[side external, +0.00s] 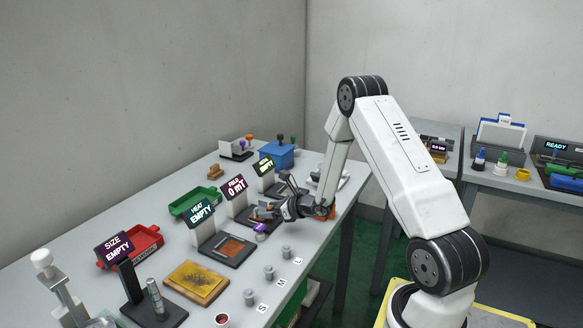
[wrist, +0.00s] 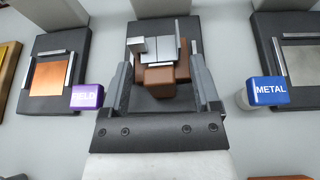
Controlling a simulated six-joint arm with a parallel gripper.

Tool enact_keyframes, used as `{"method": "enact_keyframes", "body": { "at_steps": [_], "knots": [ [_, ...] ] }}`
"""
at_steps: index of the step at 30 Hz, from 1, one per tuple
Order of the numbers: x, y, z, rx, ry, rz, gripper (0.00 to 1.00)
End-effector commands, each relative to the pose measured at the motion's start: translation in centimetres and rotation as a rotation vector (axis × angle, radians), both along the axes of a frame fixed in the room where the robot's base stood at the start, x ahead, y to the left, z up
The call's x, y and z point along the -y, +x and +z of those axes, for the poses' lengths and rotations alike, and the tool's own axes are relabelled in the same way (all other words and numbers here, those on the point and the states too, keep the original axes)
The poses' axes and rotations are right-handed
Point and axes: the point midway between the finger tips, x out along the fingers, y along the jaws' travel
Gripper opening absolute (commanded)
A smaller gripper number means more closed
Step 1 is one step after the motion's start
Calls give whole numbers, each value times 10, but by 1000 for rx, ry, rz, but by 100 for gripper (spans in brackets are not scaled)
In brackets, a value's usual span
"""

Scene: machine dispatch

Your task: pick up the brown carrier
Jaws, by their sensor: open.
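The brown carrier (wrist: 158,76) is a small reddish-brown block with silver metal plates on and around it. In the wrist view it sits on a dark station base (wrist: 194,38), between the fingers of my gripper (wrist: 163,88). My gripper is open, with a finger on either side of the block; I cannot tell whether they touch it. In the side view my gripper (side external: 271,208) is low over the station with the "FIELD 0 MT" sign (side external: 235,187), and the carrier is mostly hidden there.
A purple FIELD button (wrist: 87,96) and a blue METAL button (wrist: 268,91) flank my gripper. The HEAT station (side external: 225,248) stands alongside. Green tray (side external: 194,201), red tray (side external: 130,248) and blue box (side external: 278,156) lie behind. Small grey cylinders (side external: 269,272) line the front edge.

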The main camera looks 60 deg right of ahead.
Motion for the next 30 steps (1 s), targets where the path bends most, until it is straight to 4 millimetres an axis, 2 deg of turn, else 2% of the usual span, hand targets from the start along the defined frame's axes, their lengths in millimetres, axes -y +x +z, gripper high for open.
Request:
{"method": "enact_keyframes", "body": {
  "at_steps": [11,14,18,19,30],
  "knots": [
    [0,0,0,0,0,0,79],
    [0,0,0,0,0,0,51],
    [0,0,0,0,0,1,6],
    [0,0,0,0,0,1,0],
    [-1,0,1,1,0,2,0]
  ]
}}
